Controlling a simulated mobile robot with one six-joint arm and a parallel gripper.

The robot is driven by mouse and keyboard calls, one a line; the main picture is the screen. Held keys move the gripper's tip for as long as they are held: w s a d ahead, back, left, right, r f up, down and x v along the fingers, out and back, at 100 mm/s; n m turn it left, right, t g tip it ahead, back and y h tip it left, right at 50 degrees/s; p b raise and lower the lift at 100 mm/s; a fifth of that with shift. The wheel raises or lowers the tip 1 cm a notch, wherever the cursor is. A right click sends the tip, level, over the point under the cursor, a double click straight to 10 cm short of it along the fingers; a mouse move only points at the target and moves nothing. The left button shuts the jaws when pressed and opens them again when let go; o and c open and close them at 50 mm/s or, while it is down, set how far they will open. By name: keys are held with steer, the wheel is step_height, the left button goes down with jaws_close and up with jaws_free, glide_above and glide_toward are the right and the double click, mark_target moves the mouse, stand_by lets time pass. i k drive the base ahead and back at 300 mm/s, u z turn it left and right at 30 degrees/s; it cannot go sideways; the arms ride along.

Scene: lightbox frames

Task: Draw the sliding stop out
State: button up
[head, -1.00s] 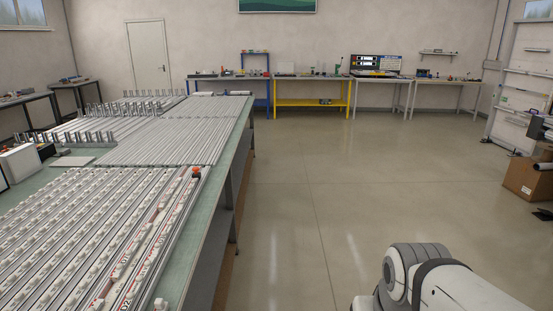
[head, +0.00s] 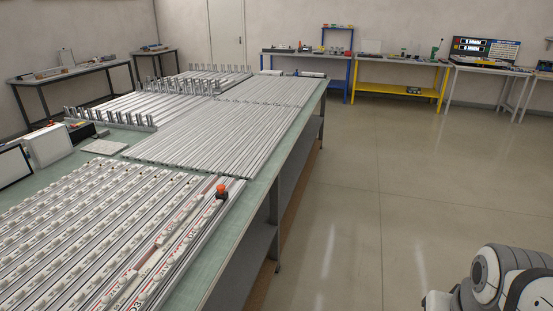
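No part that I can surely name as the sliding stop shows. A small orange-topped black piece (head: 221,191) sits at the far right end of the near rails, close to the table's right edge. The near rails (head: 115,235) are long aluminium profiles with rows of white fittings, lying side by side on a long green-topped table (head: 231,260). Part of my white and grey arm shows at the lower right, over the floor and apart from the table. My gripper is not in view.
Plain aluminium profiles (head: 215,137) lie farther along the table. Upright metal posts (head: 160,87) stand behind them. White panels (head: 47,145) stand at the left. Blue and yellow workbenches (head: 400,75) line the back wall. The floor (head: 390,200) right of the table is open.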

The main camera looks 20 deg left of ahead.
mark_target(222, 195)
steer(key=u, duration=0.6)
steer(key=i, duration=1.4)
steer(key=u, duration=0.75)
steer(key=k, duration=0.85)
steer(key=u, duration=0.1)
steer(key=i, duration=0.9)
steer(key=z, duration=0.05)
